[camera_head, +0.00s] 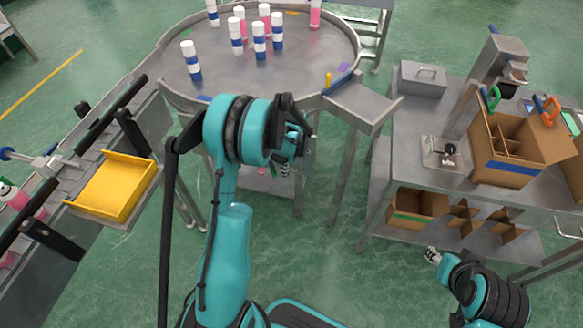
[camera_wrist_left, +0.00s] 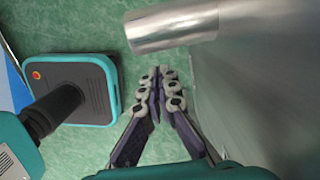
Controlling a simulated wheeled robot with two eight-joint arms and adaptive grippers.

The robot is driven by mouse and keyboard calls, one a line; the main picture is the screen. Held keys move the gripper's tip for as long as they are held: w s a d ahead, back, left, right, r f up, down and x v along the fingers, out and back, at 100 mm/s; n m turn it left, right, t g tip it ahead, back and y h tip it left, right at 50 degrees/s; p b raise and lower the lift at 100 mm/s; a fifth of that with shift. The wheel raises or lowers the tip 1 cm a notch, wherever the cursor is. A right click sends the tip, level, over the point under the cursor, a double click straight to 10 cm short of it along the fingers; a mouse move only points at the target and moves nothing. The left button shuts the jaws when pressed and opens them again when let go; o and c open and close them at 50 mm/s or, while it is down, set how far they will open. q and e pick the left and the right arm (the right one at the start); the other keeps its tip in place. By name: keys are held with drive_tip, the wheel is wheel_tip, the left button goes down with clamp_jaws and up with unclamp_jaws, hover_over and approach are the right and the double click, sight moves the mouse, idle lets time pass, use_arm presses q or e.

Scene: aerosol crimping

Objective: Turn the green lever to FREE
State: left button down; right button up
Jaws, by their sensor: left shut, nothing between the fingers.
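I cannot make out a lever marked FREE in either view.
The round steel table (camera_head: 215,80) holds several blue-and-white cans (camera_head: 191,62) and pink ones. A yellow tray (camera_head: 110,187) is on the left conveyor. The right bench (camera_head: 408,125) carries a grey box (camera_head: 422,79) and a cardboard box (camera_head: 507,168). Green floor lies between.

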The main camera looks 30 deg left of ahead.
use_arm(q)
drive_tip(key=shift+s+a, duration=0.2)
drive_tip(key=shift+a, duration=0.7)
drive_tip(key=shift+s+a+f+b, duration=0.2)
drive_tip(key=shift+a+f+b, duration=0.15)
drive_tip(key=shift+a+b, duration=0.35)
drive_tip(key=shift+r, duration=0.1)
drive_tip(key=p, duration=0.4)
approach(275, 172)
drive_tip(key=w+d+r, duration=0.1)
drive_tip(key=d, duration=0.4)
drive_tip(key=shift+w+d+r, duration=0.25)
drive_tip(key=shift+r, duration=0.15)
